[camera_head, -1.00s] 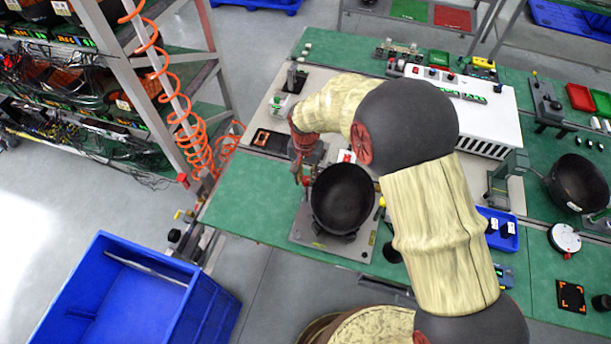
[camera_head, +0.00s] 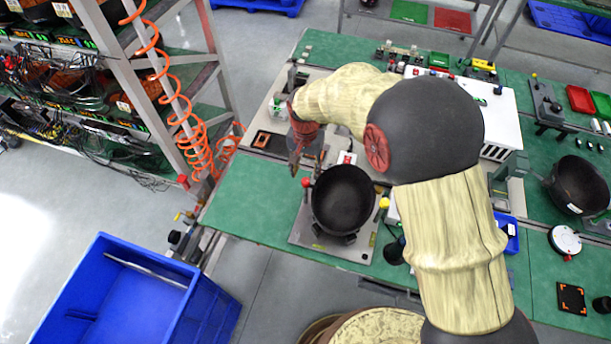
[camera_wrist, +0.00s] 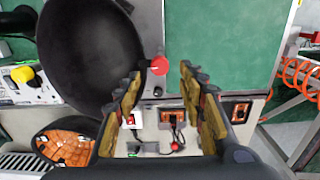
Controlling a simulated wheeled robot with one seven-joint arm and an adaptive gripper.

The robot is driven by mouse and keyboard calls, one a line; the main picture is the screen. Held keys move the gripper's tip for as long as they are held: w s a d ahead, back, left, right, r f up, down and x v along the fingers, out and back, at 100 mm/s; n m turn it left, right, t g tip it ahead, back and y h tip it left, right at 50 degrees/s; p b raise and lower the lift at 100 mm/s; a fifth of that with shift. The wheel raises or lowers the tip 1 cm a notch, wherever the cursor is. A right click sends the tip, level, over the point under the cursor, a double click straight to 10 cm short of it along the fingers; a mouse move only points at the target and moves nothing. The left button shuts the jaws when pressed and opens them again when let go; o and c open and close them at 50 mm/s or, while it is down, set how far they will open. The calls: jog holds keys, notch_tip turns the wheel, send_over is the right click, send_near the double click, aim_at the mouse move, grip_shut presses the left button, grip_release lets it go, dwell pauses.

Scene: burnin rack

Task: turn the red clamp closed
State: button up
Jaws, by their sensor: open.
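The red clamp shows as a round red knob (camera_head: 306,182) at the left edge of a black round pan (camera_head: 342,198), which sits on a grey fixture plate (camera_head: 302,233). In the wrist view the red knob (camera_wrist: 160,65) lies just beyond my fingertips, roughly between their lines, beside the black pan (camera_wrist: 88,55). My gripper (camera_head: 294,168) is open and empty, just up and left of the knob in the head view. In the wrist view the two fingers of my gripper (camera_wrist: 161,80) stand apart. I cannot see them touching the knob. The clamp's lower part is mostly hidden.
Green bench top (camera_head: 245,205) is free to the left of the plate. A blue bin (camera_head: 190,325) stands on the floor at lower left. An orange coiled hose (camera_head: 195,155) hangs by the rack. A yellow button (camera_head: 384,203) is right of the pan.

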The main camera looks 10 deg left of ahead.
aim_at(306, 181)
notch_tip(306, 181, up, 7)
dwell(0.3)
dwell(0.5)
jog(key=s+d+r+t+b, duration=0.2)
jog(key=s+d+r+b, duration=0.1)
jog(key=s+d, duration=0.4)
jog(key=s+d+r+t+b, duration=0.1)
jog(key=s+d+r+b, duration=0.2)
jog(key=s+d, duration=0.4)
jog(key=s+d+r+n+t+b, duration=0.1)
jog(key=s+d+r+b, duration=0.3)
jog(key=d, duration=1.3)
jog(key=s+t, duration=0.1)
jog(key=s, duration=0.3)
jog(key=shift+d+t, duration=0.2)
jog(key=shift+t, duration=0.1)
